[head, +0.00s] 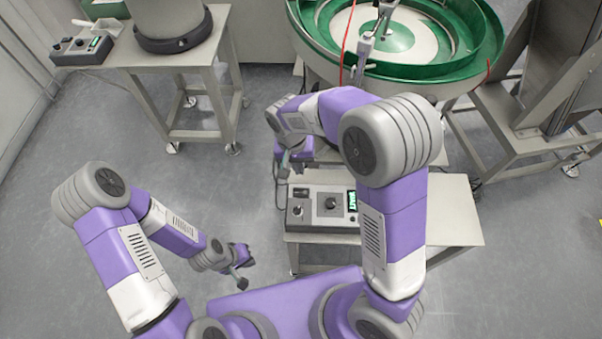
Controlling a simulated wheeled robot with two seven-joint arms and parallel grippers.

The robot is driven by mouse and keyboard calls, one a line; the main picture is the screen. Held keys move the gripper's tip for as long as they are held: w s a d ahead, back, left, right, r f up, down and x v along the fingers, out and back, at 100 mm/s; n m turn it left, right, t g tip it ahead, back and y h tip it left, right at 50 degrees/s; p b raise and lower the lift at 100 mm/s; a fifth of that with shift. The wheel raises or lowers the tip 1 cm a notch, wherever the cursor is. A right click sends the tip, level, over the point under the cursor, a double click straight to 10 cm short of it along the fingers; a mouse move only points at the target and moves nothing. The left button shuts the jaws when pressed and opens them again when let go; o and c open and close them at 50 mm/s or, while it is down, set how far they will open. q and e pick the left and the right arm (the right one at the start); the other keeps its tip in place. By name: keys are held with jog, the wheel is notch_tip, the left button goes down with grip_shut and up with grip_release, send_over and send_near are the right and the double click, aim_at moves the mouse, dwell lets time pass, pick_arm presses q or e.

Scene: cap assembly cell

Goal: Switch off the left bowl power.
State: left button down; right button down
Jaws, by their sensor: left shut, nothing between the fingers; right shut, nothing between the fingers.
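A grey control box (316,208) sits on the small table in front of the green bowl feeder (330,52). It has a dark rectangular switch, knobs and a lit green display (352,201). My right gripper (284,172) is shut and empty, pointing down just above the back left of this box. I cannot tell whether it touches it. A second control box (70,52) with a lit display stands on the far left table. My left gripper (240,284) is shut and empty, low over the floor at the left. Which box is the left bowl's is not clear.
A grey drum (165,12) with a dark base stands on the left table (190,55). My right arm hides part of the near table (455,215). A metal stand (540,110) is at the right. The floor at centre left is clear.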

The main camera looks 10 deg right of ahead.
aim_at(305, 192)
jog(key=f+b, duration=0.1)
jog(key=f, duration=0.3)
jog(key=d+f+b, duration=0.1)
jog(key=f+b, duration=0.1)
jog(key=f, duration=0.2)
jog(key=f+b, duration=0.1)
jog(key=f, duration=0.3)
jog(key=shift+s+d+f, duration=0.2)
jog(key=shift+d+f, duration=0.05)
jog(key=shift+f, duration=0.1)
